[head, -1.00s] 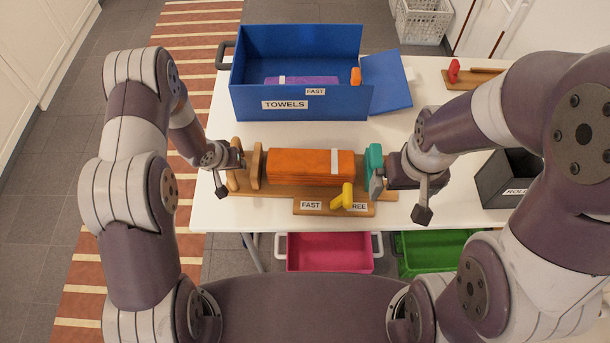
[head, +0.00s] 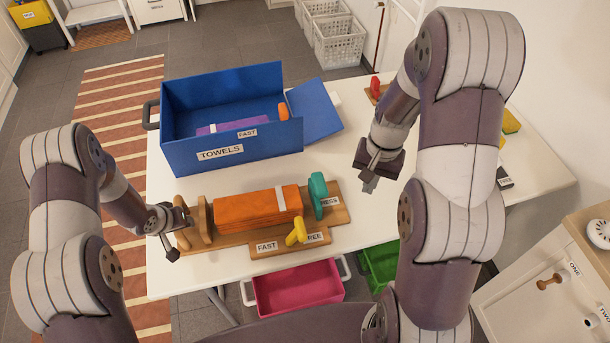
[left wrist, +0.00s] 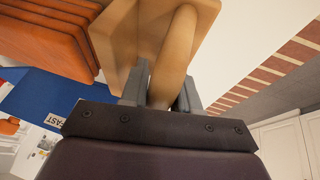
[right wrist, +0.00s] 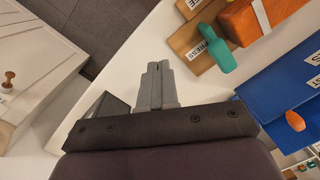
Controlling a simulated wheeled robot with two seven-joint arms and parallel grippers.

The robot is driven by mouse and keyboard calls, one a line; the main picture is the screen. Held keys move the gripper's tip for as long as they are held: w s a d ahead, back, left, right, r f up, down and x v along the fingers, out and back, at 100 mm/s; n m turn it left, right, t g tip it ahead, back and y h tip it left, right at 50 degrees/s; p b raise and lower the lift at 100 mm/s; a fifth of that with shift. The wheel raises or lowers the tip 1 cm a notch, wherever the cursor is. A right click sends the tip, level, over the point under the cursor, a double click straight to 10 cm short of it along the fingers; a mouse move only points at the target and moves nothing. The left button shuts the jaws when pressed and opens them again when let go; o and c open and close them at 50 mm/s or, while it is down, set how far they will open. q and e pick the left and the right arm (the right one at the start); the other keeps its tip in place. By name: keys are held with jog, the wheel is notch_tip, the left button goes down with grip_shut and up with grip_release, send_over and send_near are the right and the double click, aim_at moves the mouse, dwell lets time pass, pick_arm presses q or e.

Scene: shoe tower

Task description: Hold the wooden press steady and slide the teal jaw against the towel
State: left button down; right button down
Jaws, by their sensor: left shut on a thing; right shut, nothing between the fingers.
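The wooden press (head: 225,241) lies on the white table with the folded orange towel (head: 258,207) in it. The teal jaw (head: 318,196) stands at the towel's right end, with a small gap showing in the head view. A yellow lever (head: 297,232) sits on the press's front board, by the FAST and FREE labels. My left gripper (head: 178,230) is shut on the wooden handle (left wrist: 178,55) at the press's left end. My right gripper (head: 369,182) is shut and empty, above the table to the right of the teal jaw, which also shows in the right wrist view (right wrist: 216,50).
A blue TOWELS bin (head: 235,150) with its flap open stands behind the press, with a purple towel inside. A pink bin (head: 297,290) and a green bin (head: 380,265) sit below the table's front edge. The table right of the press is largely clear.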

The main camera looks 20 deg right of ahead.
aim_at(319, 194)
pick_arm(q)
jog(key=shift+s+f, duration=0.3)
pick_arm(e)
jog(key=w+d+m+y, duration=0.3)
jog(key=w+d+m, duration=0.1)
jog(key=w+m, duration=0.7)
pick_arm(q)
jog(key=shift+w, duration=0.1)
jog(key=shift+r, duration=0.1)
jog(key=shift+w, duration=0.1)
pick_arm(e)
jog(key=a+f, duration=0.7)
jog(key=f, duration=0.2)
jog(key=shift+s+a+f+m+t, duration=0.25)
jog(key=shift+a+m+t, duration=0.15)
